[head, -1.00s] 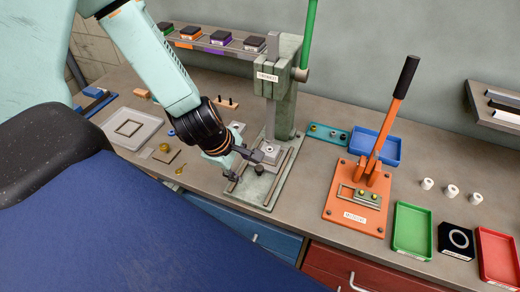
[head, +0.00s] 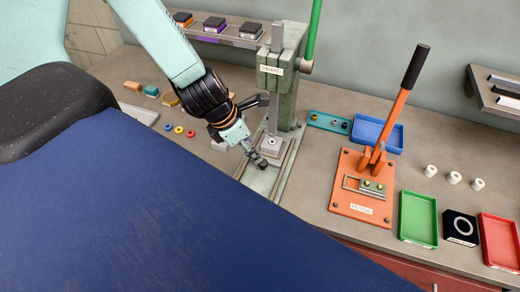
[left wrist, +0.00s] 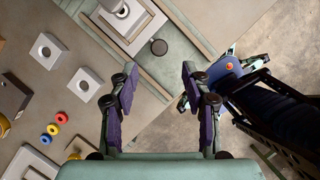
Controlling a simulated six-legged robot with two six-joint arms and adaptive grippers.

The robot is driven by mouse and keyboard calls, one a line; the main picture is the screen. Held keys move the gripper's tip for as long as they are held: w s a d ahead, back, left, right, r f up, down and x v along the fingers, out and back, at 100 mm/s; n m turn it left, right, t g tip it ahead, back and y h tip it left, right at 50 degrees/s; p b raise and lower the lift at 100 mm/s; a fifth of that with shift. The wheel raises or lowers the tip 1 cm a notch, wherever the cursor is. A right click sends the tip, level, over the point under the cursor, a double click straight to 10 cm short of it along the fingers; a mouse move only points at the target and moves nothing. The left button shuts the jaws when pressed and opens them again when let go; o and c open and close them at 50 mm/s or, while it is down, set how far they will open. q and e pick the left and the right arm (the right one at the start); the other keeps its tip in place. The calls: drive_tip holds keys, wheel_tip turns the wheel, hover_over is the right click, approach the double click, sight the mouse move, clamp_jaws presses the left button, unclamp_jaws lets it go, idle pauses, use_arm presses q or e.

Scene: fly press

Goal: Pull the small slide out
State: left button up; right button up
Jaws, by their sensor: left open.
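The green fly press (head: 285,95) stands on the bench at the middle of the head view. Its small slide is a pale square plate (left wrist: 139,27) under the ram, with a dark round knob (left wrist: 158,46) at its front. The plate also shows in the head view (head: 270,149). My left gripper (head: 256,155) is low in front of the slide, pointing down. In the left wrist view its fingers (left wrist: 159,92) are spread, with nothing between them; the knob lies just ahead of them. In the head view the gripper largely hides the knob.
An orange lever press (head: 361,185) stands to the right. Coloured rings (head: 178,129) and blocks lie left of my arm. The bench front edge is close.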

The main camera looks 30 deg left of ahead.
sight(262, 163)
use_arm(q)
drive_tip(key=b+x, duration=0.3)
drive_tip(key=x, duration=0.1)
drive_tip(key=shift+f, duration=0.15)
drive_tip(key=shift+b+x, duration=1.05)
drive_tip(key=shift+b, duration=0.2)
drive_tip(key=shift+w+d+f+b, duration=0.2)
drive_tip(key=shift+w+f+b, duration=0.05)
drive_tip(key=shift+f+b, duration=0.4)
drive_tip(key=shift+a+r, duration=0.1)
drive_tip(key=shift+a, duration=0.05)
clamp_jaws()
